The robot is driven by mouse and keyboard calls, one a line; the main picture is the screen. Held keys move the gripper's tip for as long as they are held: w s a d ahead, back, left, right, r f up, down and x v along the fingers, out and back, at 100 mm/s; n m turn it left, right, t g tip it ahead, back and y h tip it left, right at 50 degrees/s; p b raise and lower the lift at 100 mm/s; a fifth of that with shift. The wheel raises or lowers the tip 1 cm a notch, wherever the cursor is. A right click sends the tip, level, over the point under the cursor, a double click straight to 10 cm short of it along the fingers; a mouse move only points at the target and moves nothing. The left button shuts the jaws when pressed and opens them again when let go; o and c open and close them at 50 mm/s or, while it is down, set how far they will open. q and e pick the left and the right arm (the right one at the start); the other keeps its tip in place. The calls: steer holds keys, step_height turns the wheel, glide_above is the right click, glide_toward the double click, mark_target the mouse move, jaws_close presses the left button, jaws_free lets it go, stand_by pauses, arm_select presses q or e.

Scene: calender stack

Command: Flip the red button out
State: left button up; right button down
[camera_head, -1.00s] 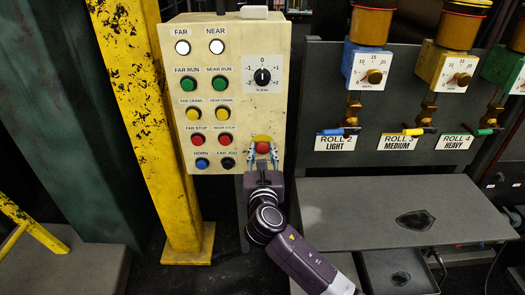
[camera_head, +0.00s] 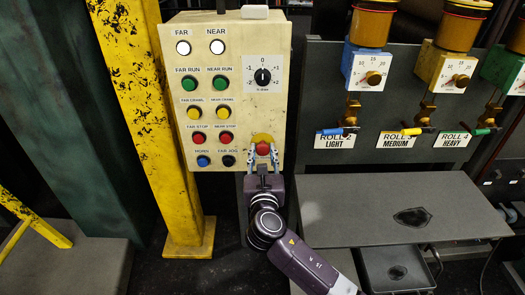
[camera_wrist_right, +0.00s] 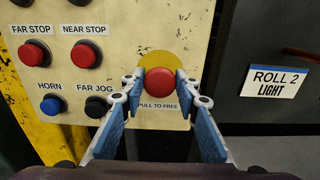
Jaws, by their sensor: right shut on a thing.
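The red button (camera_head: 262,149) is a round red mushroom head on a yellow disc, at the lower right of the cream control panel (camera_head: 262,110). It also shows in the right wrist view (camera_wrist_right: 160,83), above a label whose visible part reads "PULL TO FREE". My right gripper (camera_head: 263,152) comes up from below, with its fingers on either side of the red head. In the right wrist view the fingertips (camera_wrist_right: 160,88) flank the head, shut on it. My left gripper is not in view.
Far stop (camera_wrist_right: 32,52) and near stop (camera_wrist_right: 86,53) buttons sit left of the red button, with horn (camera_wrist_right: 51,105) and far jog (camera_wrist_right: 98,103) below them. A yellow post (camera_head: 170,130) stands left of the panel. A grey shelf (camera_head: 350,215) lies to the lower right.

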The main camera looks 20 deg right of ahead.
steer(key=shift+s+a+f, duration=0.1)
steer(key=shift+s+f, duration=0.05)
steer(key=shift+f, duration=0.15)
steer(key=c, duration=1.7)
jaws_free()
steer(key=shift+o, duration=1)
steer(key=shift+s+r, duration=0.2)
steer(key=shift+r, duration=0.05)
steer(key=shift+w, duration=0.1)
steer(key=v, duration=1.2)
